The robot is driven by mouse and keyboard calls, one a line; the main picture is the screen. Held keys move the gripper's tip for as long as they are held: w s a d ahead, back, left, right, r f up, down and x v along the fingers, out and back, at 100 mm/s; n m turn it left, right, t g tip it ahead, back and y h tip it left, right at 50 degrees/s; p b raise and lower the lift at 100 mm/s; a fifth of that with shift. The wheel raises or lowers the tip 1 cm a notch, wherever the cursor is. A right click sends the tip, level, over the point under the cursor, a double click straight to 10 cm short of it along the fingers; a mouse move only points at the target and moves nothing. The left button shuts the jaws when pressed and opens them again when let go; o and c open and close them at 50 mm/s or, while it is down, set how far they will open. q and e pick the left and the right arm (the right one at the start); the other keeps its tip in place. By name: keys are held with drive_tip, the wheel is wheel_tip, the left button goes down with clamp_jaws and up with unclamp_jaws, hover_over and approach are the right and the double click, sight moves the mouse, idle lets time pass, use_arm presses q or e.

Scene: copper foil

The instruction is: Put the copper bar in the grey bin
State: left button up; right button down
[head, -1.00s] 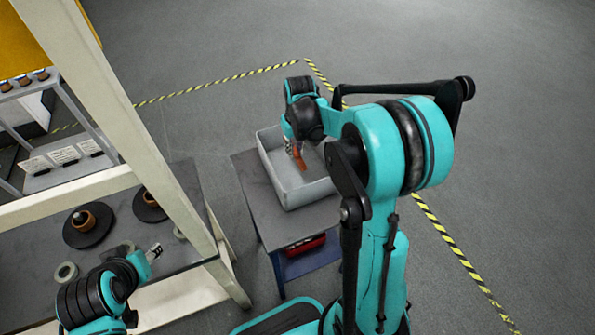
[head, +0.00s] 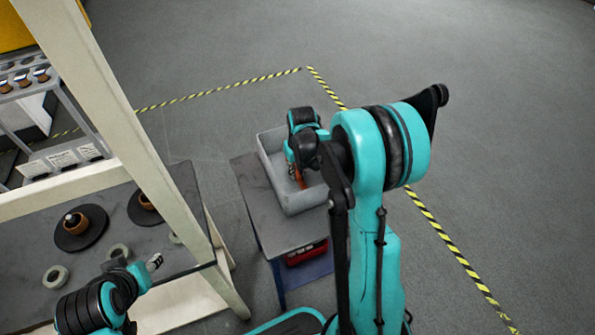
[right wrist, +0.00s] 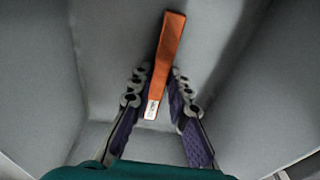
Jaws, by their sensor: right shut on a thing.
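The copper bar (head: 299,182) is a slim orange-brown strip inside the grey bin (head: 267,168), an open box on a small dark table. My right gripper (head: 297,172) reaches down into the bin and is shut on the bar. In the right wrist view the bar (right wrist: 167,55) lies between the two purple-padded fingers (right wrist: 158,88), its pale labelled end nearer the palm and its far end past the fingertips. The bin's grey walls and floor surround it; I cannot tell whether it touches the floor. My left gripper (head: 155,262) is over the workbench, small and partly hidden.
A workbench (head: 130,255) at left holds black discs with copper coils (head: 76,222) and pale rings (head: 55,276). A cream post (head: 140,150) rises between bench and bin. A red box (head: 305,252) sits under the bin's table. Floor beyond is clear.

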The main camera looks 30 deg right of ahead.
sight(299, 177)
drive_tip(key=c, duration=1.5)
unclamp_jaws()
drive_tip(key=shift+f, duration=0.1)
drive_tip(key=shift+o, duration=0.2)
wheel_tip(299, 177, up, 11)
drive_tip(key=s+p, duration=0.1)
drive_tip(key=p, duration=0.4)
drive_tip(key=s+a+r+t, duration=0.3)
drive_tip(key=s+a+r, duration=0.1)
drive_tip(key=s, duration=0.4)
drive_tip(key=s+a+r+t, duration=0.2)
drive_tip(key=s+a+r, duration=0.2)
drive_tip(key=s, duration=0.5)
drive_tip(key=shift+s+a+r+n+t, duration=0.3)
drive_tip(key=shift+a+t, duration=0.1)
drive_tip(key=shift+a, duration=0.85)
